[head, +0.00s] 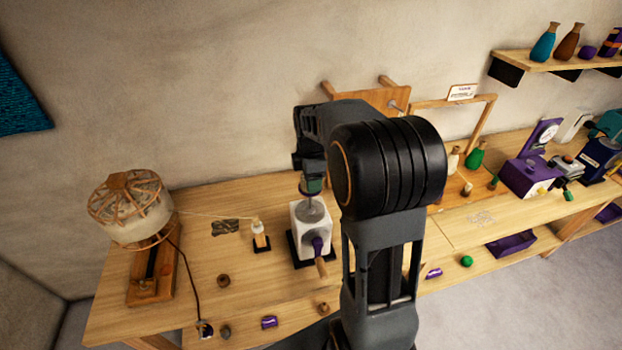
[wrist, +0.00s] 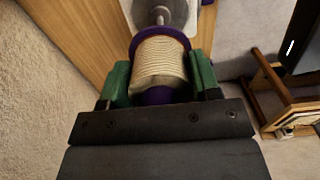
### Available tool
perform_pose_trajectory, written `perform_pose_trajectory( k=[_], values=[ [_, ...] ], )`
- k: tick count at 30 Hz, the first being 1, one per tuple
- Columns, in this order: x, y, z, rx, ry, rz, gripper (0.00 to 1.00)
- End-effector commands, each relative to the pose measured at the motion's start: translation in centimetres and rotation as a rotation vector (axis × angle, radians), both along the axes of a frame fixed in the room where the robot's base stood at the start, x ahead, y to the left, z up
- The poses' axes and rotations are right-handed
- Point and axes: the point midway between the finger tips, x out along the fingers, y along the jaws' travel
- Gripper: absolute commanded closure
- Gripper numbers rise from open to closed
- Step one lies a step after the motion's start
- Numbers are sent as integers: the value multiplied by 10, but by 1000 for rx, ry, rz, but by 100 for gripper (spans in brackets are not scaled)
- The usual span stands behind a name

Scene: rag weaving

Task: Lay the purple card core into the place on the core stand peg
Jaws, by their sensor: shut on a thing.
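My gripper (wrist: 160,76), with green fingers, is closed on both sides of the purple card core (wrist: 160,96). The core has cream yarn wound round its middle and purple at both ends. In the wrist view it lines up with a metal spindle (wrist: 160,16); I cannot tell whether they touch. In the head view my gripper (head: 312,186) is above the white winder (head: 300,216), with a little purple of the core showing. A wooden board with pegs (head: 385,96) stands behind my arm, partly hidden; I cannot tell whether it is the core stand.
A wooden swift (head: 130,210) with cream yarn stands at left, its thread running to a small guide (head: 259,235). Small pieces lie along the bench front. A purple scale (head: 532,172) stands at right. The bench (head: 195,250) has free room left of the winder.

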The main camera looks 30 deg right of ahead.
Motion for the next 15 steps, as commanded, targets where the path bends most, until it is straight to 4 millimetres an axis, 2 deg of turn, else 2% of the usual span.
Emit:
perform_pose_trajectory(
  k=[15],
  values=[
    [0, 0, 7, 0, 0, 0, 72]
  ],
)
